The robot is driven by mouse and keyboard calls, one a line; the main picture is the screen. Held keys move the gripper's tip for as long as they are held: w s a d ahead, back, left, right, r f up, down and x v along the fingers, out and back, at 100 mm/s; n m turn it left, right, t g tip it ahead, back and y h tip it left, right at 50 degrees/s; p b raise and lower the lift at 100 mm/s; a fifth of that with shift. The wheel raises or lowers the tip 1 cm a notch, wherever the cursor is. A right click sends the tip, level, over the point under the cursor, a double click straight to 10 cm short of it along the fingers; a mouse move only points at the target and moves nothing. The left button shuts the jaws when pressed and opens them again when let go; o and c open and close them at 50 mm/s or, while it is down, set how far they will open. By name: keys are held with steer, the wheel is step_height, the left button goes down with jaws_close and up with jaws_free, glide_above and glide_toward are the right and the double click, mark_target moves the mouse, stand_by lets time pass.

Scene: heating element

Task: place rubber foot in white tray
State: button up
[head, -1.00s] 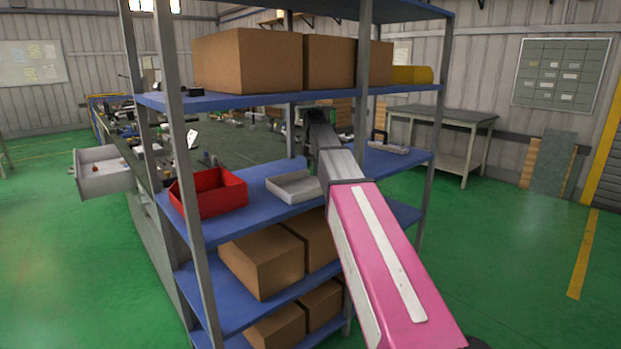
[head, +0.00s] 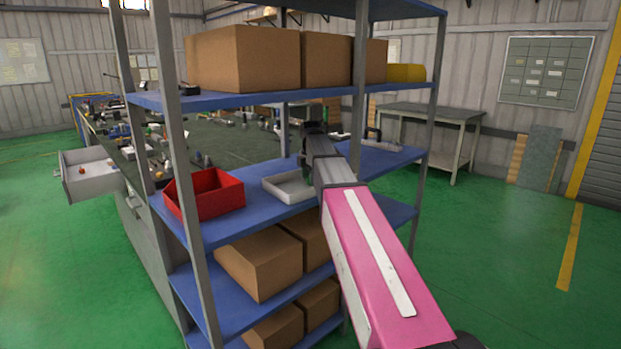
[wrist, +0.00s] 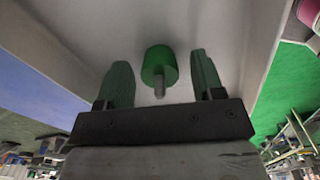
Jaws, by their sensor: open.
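The rubber foot (wrist: 159,68) is a green cylinder with a metal stud, seen in the wrist view between the fingers of my gripper (wrist: 159,75). The fingers stand apart, with a gap on both sides of the foot. Pale walls and a pale floor of the white tray (wrist: 225,28) surround it, and the foot appears to be inside the tray. In the head view the white tray (head: 290,187) sits on the middle blue shelf, with my gripper (head: 303,158) at its back right. The foot cannot be made out in the head view.
A red bin (head: 206,194) stands left of the tray on the same shelf. Cardboard boxes (head: 243,58) fill the shelf above, and more stand below. Grey shelf posts (head: 360,90) frame the space. An open drawer (head: 92,178) juts out at far left.

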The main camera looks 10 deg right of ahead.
steer(key=shift+r, duration=0.15)
steer(key=shift+r, duration=3.75)
